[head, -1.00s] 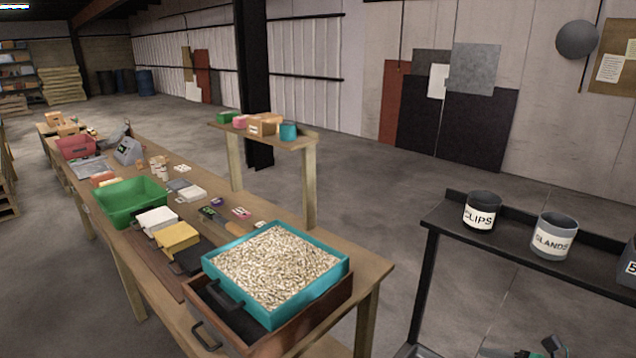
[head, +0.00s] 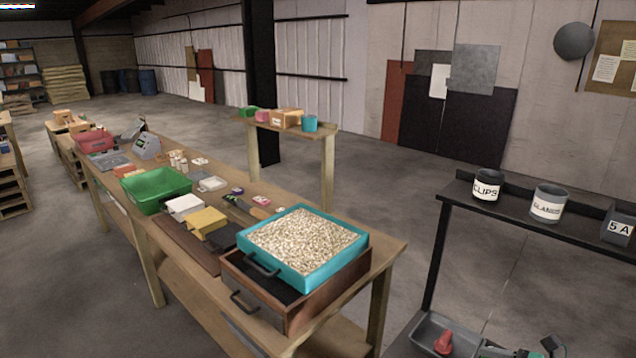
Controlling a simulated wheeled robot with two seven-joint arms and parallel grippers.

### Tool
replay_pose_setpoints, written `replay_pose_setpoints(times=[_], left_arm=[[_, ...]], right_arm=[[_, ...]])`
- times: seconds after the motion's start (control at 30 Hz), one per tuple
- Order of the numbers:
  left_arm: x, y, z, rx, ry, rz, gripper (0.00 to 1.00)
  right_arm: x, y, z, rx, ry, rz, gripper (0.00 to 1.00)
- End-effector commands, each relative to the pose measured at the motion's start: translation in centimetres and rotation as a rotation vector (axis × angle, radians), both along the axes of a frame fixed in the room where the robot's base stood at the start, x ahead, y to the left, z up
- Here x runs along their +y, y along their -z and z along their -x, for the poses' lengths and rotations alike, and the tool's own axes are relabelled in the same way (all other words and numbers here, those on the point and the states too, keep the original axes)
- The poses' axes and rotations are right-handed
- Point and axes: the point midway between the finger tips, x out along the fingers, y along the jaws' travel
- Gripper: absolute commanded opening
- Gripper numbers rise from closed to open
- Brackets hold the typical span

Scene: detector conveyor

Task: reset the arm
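No finger of either gripper shows clearly in the head view. A small dark part with green patches (head: 550,346) is cut off by the bottom edge at the right. It looks like a piece of my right arm, but I cannot make out fingertips on it. My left arm is out of the picture. Nothing held by a gripper can be seen.
A long wooden workbench (head: 385,250) bears a teal tray of pale pellets (head: 300,245), a green bin (head: 155,190) and small boxes. A black rack (head: 435,255) stands right, with labelled pots above and a grey tray (head: 435,324) holding a red thing below. Floor lies between.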

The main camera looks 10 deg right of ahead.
Motion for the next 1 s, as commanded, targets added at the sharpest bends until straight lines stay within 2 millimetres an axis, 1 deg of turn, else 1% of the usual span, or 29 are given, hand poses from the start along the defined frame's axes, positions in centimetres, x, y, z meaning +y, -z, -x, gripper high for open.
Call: replay_pose_setpoints(times=[0.17,0.37,0.47,0.57,0.67,0.77,0.83,0.97,1.0], left_arm=[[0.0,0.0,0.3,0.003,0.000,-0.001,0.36],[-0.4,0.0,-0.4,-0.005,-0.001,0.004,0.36],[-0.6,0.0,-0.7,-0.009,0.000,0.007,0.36],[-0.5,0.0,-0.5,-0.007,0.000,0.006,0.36],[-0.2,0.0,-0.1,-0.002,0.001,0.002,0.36],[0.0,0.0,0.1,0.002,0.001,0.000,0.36],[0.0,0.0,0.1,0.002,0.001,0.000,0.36],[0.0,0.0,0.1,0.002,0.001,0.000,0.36],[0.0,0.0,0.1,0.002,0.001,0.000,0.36]], right_arm=[[1.0,-0.6,-0.3,-0.001,0.103,-0.141,0.76],[1.9,-1.3,-0.6,0.007,0.245,-0.332,0.76],[2.2,-1.7,-0.7,0.019,0.335,-0.454,0.76],[2.3,-1.9,-0.6,0.037,0.443,-0.599,0.76],[2.3,-2.0,-0.4,0.070,0.586,-0.791,0.76],[2.2,-1.4,0.4,0.126,0.776,-1.038,0.76],[2.1,-0.6,1.3,0.178,0.923,-1.221,0.76],[2.4,1.8,3.7,0.294,1.202,-1.540,0.76],[2.8,2.7,4.6,0.335,1.291,-1.630,0.76]])
